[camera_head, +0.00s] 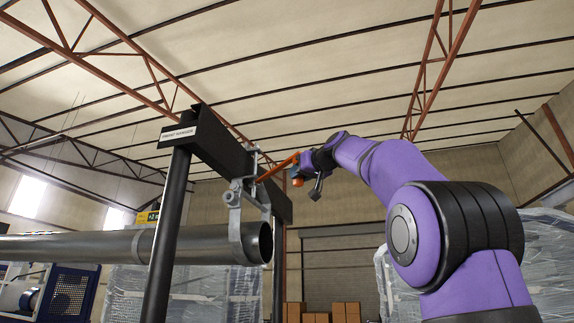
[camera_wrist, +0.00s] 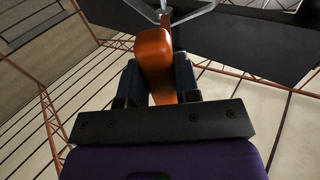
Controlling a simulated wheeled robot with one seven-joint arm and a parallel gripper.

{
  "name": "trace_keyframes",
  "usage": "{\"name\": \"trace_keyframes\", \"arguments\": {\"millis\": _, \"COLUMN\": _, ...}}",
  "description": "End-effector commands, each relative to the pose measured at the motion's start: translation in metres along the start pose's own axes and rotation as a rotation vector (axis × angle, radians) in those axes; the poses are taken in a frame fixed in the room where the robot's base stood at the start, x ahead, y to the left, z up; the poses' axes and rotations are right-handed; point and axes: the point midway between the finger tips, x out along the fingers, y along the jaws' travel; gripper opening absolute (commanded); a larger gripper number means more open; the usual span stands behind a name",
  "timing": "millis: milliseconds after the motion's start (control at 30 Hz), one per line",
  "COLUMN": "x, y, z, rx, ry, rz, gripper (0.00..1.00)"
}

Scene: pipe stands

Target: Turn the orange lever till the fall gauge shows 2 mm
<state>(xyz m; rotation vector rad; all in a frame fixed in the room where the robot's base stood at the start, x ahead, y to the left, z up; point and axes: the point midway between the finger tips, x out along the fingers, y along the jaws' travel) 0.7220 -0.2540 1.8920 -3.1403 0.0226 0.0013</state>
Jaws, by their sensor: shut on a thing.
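The orange lever (camera_head: 275,169) slants up and right from the hanger hardware under the dark beam. My gripper (camera_head: 300,170) is at its outer end. In the wrist view the lever (camera_wrist: 153,52) lies between the two dark fingers of my gripper (camera_wrist: 157,70), which are shut on it. The yellow fall gauge (camera_head: 148,217) stands left of the near post. It seems to show +2 with a unit, partly cut off by the post. A grey clamp (camera_head: 235,205) hangs from the beam around the pipe (camera_head: 200,243). The orange ball (camera_head: 297,182) shows below the lever's end.
The dark stand has a near post (camera_head: 168,220) and a labelled beam (camera_head: 220,150). Wrapped pallets (camera_head: 128,290) and cardboard boxes (camera_head: 345,312) stand behind. A blue-framed machine (camera_head: 70,292) is at lower left. Space right of the beam is open around my arm.

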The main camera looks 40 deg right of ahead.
Motion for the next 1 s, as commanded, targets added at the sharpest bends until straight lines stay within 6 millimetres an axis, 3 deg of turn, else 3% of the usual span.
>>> {"name": "trace_keyframes", "arguments": {"millis": 100, "x": 0.002, "y": 0.003, "z": 0.001, "rx": 0.002, "ry": -0.003, "rz": -0.007, "gripper": 0.06}}
{"name": "trace_keyframes", "arguments": {"millis": 133, "x": 0.002, "y": 0.003, "z": 0.001, "rx": 0.002, "ry": -0.002, "rz": -0.008, "gripper": 0.34}}
{"name": "trace_keyframes", "arguments": {"millis": 200, "x": 0.001, "y": 0.002, "z": 0.001, "rx": 0.002, "ry": -0.003, "rz": -0.007, "gripper": 0.47}}
{"name": "trace_keyframes", "arguments": {"millis": 533, "x": -0.004, "y": 0.002, "z": 0.000, "rx": 0.001, "ry": -0.001, "rz": -0.007, "gripper": 0.47}}
{"name": "trace_keyframes", "arguments": {"millis": 1000, "x": -0.052, "y": 0.002, "z": 0.000, "rx": 0.001, "ry": 0.000, "rz": -0.006, "gripper": 0.47}}
